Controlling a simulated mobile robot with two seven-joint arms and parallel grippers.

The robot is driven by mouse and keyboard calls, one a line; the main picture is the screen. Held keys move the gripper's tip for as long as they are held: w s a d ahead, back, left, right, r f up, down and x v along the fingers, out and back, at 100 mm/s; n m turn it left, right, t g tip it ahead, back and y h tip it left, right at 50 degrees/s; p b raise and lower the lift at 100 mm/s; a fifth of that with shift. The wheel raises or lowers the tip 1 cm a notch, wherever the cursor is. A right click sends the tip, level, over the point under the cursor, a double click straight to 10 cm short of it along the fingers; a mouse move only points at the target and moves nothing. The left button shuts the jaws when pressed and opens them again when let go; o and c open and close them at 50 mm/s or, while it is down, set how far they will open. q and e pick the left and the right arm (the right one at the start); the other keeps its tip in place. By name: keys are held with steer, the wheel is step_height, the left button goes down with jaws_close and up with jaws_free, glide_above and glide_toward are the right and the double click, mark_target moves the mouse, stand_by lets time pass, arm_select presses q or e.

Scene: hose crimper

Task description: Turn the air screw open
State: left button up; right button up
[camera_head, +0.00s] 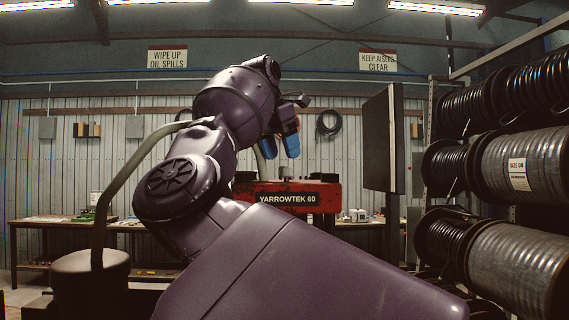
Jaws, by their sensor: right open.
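A red crimper (328,194) with a "YARROWTEK 60" label stands ahead in the middle of the head view. My purple right arm comes up from the bottom and covers much of its left side. My right gripper (281,149) is above the top of the crimper in the picture. Its two blue fingers are apart, with nothing seen between them. I cannot make out the air screw; it may be hidden behind my arm or too small to tell. My left gripper is not in view.
A dark upright panel (378,140) stands right of the crimper. Racks of black hose reels (520,165) fill the right side. A workbench (60,224) with small items runs along the back wall. A dark round-topped container (90,275) is at the lower left.

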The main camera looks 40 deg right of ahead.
steer(key=v, duration=0.7)
steer(key=shift+a, duration=0.1)
stand_by(0.5)
